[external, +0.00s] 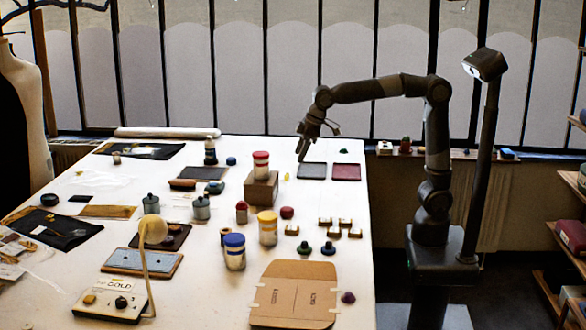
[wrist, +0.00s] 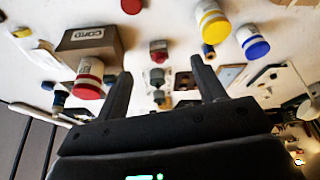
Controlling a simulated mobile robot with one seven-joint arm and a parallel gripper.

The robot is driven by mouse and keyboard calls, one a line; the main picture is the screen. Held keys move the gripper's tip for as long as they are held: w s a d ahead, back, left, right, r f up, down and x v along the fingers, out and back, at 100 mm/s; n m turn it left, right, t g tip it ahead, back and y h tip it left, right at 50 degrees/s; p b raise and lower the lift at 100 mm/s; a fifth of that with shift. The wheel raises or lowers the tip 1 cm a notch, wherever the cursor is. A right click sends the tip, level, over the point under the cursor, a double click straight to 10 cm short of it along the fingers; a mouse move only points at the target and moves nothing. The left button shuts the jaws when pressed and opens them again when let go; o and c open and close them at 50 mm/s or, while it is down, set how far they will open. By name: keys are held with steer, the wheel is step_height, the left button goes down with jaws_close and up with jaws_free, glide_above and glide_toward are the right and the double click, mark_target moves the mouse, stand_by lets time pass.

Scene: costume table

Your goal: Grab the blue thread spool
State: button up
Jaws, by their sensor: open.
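A small blue and tan piece that looks like the blue thread spool (external: 226,237) stands on the white table, left of the blue-lidded jar (external: 234,254) and partly hidden by it. In the wrist view a small dark blue spool-like piece (wrist: 208,50) sits below the yellow-lidded jar (wrist: 213,25); it is too small to be sure of. My gripper (external: 303,152) is open and empty, above the table's back right part, well away from the spool. In the wrist view its two fingers (wrist: 161,73) stand apart with nothing held between them.
The yellow-lidded jar (external: 267,228) is close by the blue-lidded one. Dark trays (external: 345,172) lie near my gripper, and a cardboard piece (external: 293,294) lies in front.

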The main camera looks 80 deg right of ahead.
steer(key=w+a+f+n+g, duration=0.1)
steer(key=w+a+f, duration=0.4)
steer(key=w+a, duration=0.65)
steer(key=n, duration=0.1)
glide_toward(224, 234)
steer(key=d+f, duration=0.1)
steer(key=d, duration=0.1)
steer(key=shift+g+y, duration=0.3)
steer(key=x, duration=0.5)
steer(key=shift+w+f, duration=0.1)
steer(key=shift+w, duration=0.1)
steer(key=x, duration=0.5)
steer(key=shift+w+d+f, duration=0.15)
steer(key=shift+w+d, duration=0.1)
steer(key=shift+c, duration=0.4)
steer(key=c, duration=0.9)
steer(key=shift+c, duration=0.4)
